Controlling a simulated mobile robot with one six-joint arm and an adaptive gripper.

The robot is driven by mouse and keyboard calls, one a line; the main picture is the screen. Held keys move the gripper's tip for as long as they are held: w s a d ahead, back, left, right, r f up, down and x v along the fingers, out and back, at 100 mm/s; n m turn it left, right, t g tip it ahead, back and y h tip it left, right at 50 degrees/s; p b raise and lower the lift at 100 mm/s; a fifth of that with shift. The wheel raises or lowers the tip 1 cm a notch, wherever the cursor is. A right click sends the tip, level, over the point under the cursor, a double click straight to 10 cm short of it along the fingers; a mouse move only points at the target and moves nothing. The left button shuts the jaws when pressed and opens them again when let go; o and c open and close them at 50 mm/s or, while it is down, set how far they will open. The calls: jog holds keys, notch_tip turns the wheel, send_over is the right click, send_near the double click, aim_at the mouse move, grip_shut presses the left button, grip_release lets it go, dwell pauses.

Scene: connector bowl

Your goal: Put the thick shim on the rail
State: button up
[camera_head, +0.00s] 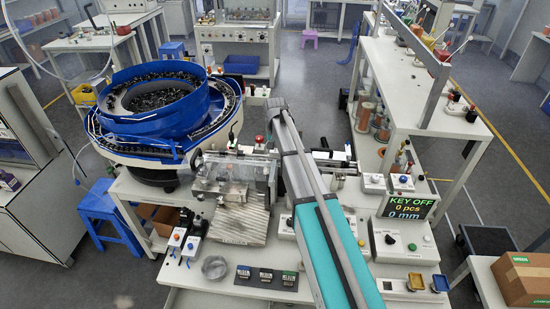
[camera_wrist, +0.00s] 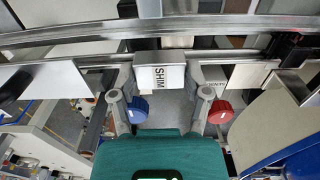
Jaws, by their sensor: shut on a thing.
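A pale block lettered SHIM (camera_wrist: 160,77) shows at the middle of the wrist view, between and just beyond my fingers. My gripper (camera_wrist: 162,98) is shut on it, though the finger contact is not clearly seen. I cannot tell its thickness. A long metal rail (camera_wrist: 75,38) runs across the top of the wrist view, past the block. I cannot tell whether the block touches it. In the head view my grey and teal arm reaches over the bench, and the gripper and block are hidden behind it.
A blue bowl feeder (camera_head: 165,117) full of small dark parts stands left of my arm. A display (camera_head: 408,207) reads KEY OFF, 0 pcs, 0 mm. A clear-covered fixture (camera_head: 225,178) stands close to my arm's left.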

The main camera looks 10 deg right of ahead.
aim_at(275, 156)
jog(key=shift+w+f+b, duration=0.1)
jog(key=shift+f+b, duration=1.3)
jog(key=shift+f, duration=0.25)
jog(key=shift+f, duration=0.15)
jog(key=o, duration=1.2)
jog(key=shift+c, duration=0.2)
jog(key=shift+r, duration=0.2)
notch_tip(275, 156, up, 12)
jog(key=p, duration=1.2)
jog(key=s+n, duration=0.3)
jog(key=s, duration=2.6)
jog(key=shift+n, duration=0.3)
